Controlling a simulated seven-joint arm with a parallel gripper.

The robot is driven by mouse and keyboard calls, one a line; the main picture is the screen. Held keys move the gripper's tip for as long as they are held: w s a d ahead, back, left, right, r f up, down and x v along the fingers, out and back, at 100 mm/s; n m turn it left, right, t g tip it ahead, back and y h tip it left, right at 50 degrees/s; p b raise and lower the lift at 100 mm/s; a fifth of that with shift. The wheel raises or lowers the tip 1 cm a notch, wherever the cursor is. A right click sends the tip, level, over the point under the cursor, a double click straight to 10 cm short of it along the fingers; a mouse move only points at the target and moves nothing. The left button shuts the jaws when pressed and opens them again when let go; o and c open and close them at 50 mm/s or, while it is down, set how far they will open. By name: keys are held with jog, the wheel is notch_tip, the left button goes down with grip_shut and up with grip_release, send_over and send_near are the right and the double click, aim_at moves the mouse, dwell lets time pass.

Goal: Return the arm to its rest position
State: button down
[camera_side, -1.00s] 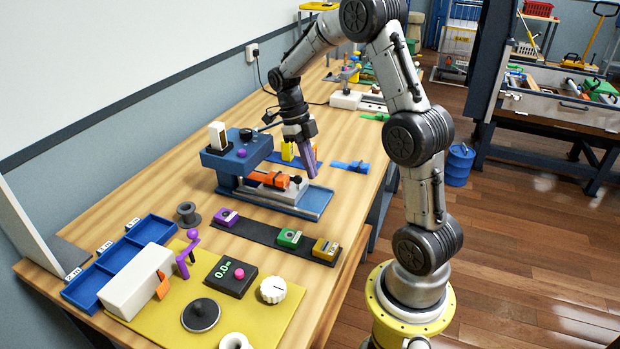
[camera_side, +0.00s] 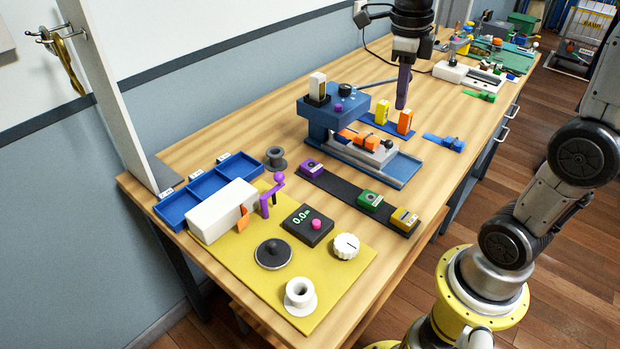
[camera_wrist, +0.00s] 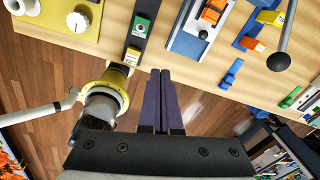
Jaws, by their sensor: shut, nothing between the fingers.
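My gripper (camera_side: 403,88) hangs pointing down above the far half of the workbench, behind the orange block in the side view. In the wrist view my gripper's two dark purple fingers (camera_wrist: 164,80) lie side by side, closed, with nothing between them. Below them in that view are the bench edge and the brown floor. The exact height of the fingertips over the bench is hard to tell.
The blue press-like machine (camera_side: 335,110) stands left of my gripper, with a yellow block (camera_side: 382,112) and an orange block (camera_side: 405,118) close by. A black strip (camera_side: 345,192) holds several coloured modules. A yellow mat (camera_side: 230,255) with devices lies in front.

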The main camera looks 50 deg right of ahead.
jog(key=s+a+f+n+t, duration=0.1)
jog(key=s+a+n+t, duration=0.2)
jog(key=n, duration=1.3)
jog(key=s+a+f+n+t, duration=0.2)
jog(key=s+a+n, duration=0.4)
jog(key=n, duration=1)
jog(key=shift+s+n+t+y, duration=0.4)
jog(key=shift+s, duration=0.7)
